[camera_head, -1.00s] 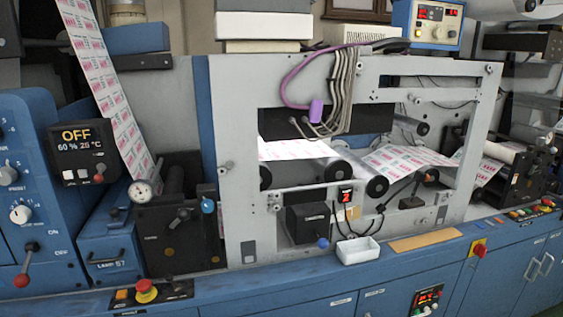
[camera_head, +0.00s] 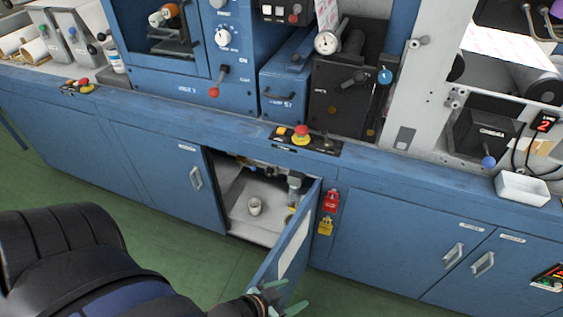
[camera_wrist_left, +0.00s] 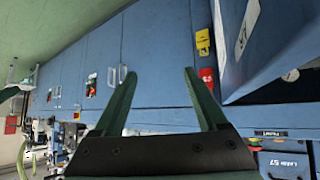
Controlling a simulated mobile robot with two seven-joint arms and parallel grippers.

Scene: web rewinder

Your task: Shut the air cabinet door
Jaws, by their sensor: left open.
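The blue air cabinet door (camera_head: 284,252) stands open in the head view, swung out from its right side beside the red and yellow tags. A white patch is on its visible face. Inside the open cabinet (camera_head: 240,222) a small white cup and some fittings show. My left gripper (camera_head: 284,298) is open and empty by the door's lower outer end; I cannot tell whether it touches the door. In the left wrist view its two green fingers (camera_wrist_left: 162,85) are spread with nothing between them. A blue panel (camera_wrist_left: 275,45), likely the door, fills the upper right there. My right gripper is out of view.
Red (camera_head: 331,200) and yellow (camera_head: 325,226) tags hang right of the opening. Closed cabinet doors (camera_head: 400,235) with handles lie to the right. A red stop button (camera_head: 301,134) sits on the ledge above. The green floor (camera_head: 190,260) before the cabinets is clear.

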